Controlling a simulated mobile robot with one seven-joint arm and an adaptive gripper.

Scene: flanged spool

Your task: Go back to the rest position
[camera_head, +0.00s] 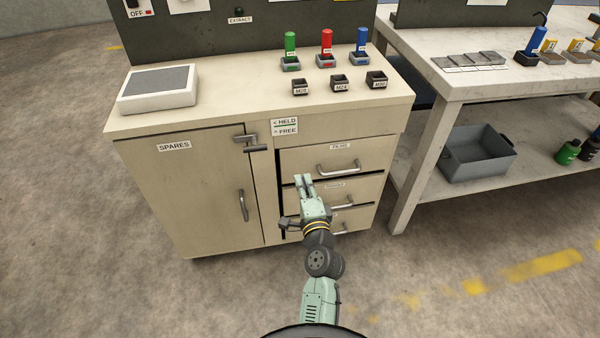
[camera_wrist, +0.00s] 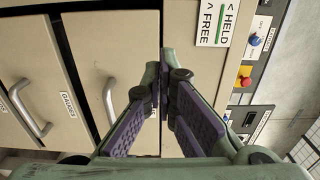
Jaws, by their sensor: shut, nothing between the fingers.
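My gripper (camera_head: 304,182) is in front of the drawer side of the beige cabinet (camera_head: 300,138), before the middle drawer in the head view. Its fingers (camera_wrist: 168,82) are together at the tips in the wrist view, with nothing between them. The top drawer (camera_head: 372,155) has a bar handle (camera_head: 338,167). The arm partly hides the lower drawers. In the wrist view a drawer handle (camera_wrist: 110,100) is left of the fingers, apart from them.
The SPARES door (camera_head: 185,190) is left of the drawers, with a metal latch (camera_head: 252,139) at its top. A workbench (camera_head: 440,90) stands at the right. Floor in front is open.

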